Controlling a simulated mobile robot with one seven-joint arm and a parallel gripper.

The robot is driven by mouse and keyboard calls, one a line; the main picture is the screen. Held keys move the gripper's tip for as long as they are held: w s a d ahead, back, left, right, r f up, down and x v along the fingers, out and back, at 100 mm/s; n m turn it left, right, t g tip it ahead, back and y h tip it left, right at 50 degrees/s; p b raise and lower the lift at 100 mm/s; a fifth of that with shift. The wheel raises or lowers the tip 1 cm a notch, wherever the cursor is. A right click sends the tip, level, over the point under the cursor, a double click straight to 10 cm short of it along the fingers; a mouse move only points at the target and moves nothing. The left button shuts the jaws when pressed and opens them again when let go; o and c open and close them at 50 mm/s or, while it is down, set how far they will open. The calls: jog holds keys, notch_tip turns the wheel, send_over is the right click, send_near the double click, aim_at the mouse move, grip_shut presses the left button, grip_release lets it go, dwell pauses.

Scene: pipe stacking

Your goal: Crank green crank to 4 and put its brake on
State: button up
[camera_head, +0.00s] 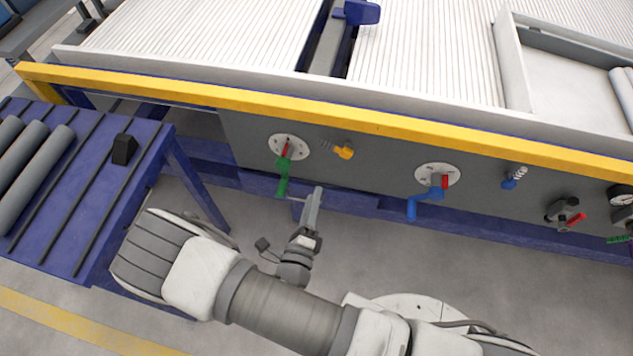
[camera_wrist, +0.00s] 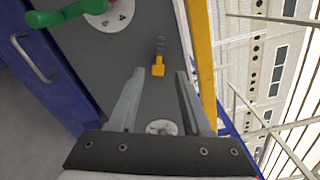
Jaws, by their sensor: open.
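The green crank (camera_head: 283,178) is on the grey front panel and its handle hangs downward from a white round dial (camera_head: 299,141). A red part (camera_head: 286,150) shows at the hub. The dial's numbers are too small to read. In the wrist view the green crank (camera_wrist: 68,13) is at the top left, beside its dial (camera_wrist: 112,20). A yellow knob (camera_head: 344,151) with a coil-like piece sits right of the dial. I cannot tell which part is the brake. My gripper (camera_head: 318,190) is open and empty, in front of the panel, right of and below the green handle.
A blue crank (camera_head: 425,200) on its own dial (camera_head: 430,172) and a blue knob (camera_head: 509,183) are further right. A yellow rail (camera_head: 240,101) runs above the panel. A blue table (camera_head: 85,190) with grey pipes (camera_head: 40,165) stands left.

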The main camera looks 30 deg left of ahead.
jog(key=shift+s, duration=0.25)
